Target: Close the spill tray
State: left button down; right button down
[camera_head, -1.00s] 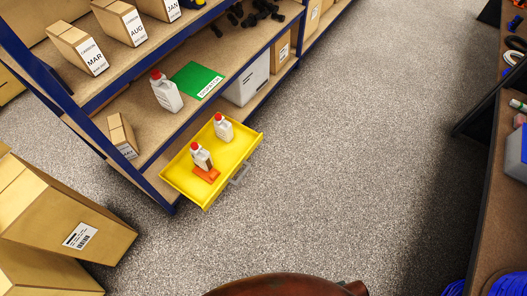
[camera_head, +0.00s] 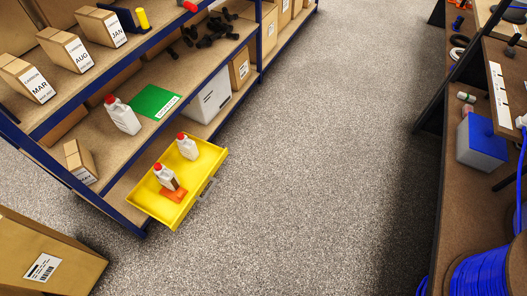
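The spill tray (camera_head: 206,165) is a yellow drawer at the bottom of the blue-framed shelf, on the left of the head view. It is pulled out over the floor. A grey handle (camera_head: 207,189) is on its front. Two white bottles with red caps stand in it, one at the back (camera_head: 187,148) and one nearer (camera_head: 167,178) beside an orange-red piece (camera_head: 174,194). Neither of my grippers shows in this view.
Above the tray, a shelf holds a white bottle (camera_head: 122,115), a green mat (camera_head: 155,101) and a small carton (camera_head: 80,160). A large cardboard box (camera_head: 45,255) stands at lower left. A bench with a blue reel (camera_head: 483,272) lines the right. The floor between is clear.

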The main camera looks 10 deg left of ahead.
aim_at(193, 177)
jog(key=z, duration=0.05)
jog(key=i, duration=1.1)
jog(key=u, duration=1.95)
